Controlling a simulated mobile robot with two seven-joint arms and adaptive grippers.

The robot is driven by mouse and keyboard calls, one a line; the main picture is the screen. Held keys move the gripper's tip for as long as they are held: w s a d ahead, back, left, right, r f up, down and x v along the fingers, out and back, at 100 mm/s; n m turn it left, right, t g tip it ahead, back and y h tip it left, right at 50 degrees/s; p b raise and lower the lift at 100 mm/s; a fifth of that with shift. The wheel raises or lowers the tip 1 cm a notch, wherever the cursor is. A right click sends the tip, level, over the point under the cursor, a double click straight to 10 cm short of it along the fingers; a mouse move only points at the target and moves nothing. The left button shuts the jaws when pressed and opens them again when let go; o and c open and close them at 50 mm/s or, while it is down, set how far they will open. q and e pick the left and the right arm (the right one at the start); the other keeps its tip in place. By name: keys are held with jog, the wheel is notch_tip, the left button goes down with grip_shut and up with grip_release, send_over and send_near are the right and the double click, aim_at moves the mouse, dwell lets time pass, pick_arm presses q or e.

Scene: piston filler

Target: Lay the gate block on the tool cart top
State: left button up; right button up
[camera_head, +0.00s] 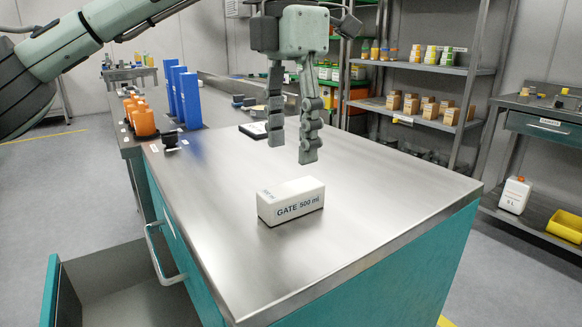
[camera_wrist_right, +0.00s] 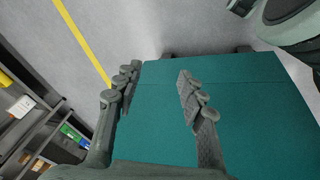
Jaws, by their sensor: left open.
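The gate block (camera_head: 291,201) is a white box with a dark base, marked "GATE 500 ml". It lies flat on the steel tool cart top (camera_head: 384,205), near the front in the head view. My left gripper (camera_head: 290,150) points down above and behind the block, its fingers apart with nothing between them, and does not touch it. My right gripper (camera_wrist_right: 160,95) shows only in the right wrist view, with its fingers spread and empty, in front of a teal panel (camera_wrist_right: 235,125).
Blue upright panels (camera_head: 184,95) and orange bottles (camera_head: 139,116) stand at the left. A dark flat item (camera_head: 254,130) lies on the far part of the top. An open drawer (camera_head: 110,280) sticks out at the lower left. The top right of the block is clear.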

aim_at(291, 188)
pick_arm(q)
notch_tip(291, 188, up, 4)
jog(key=shift+r+p, duration=0.15)
jog(key=shift+p, duration=0.15)
pick_arm(e)
jog(key=x, duration=0.2)
jog(key=shift+w+a+f, duration=0.15)
jog(key=shift+a+f, duration=0.05)
jog(key=shift+f, duration=0.2)
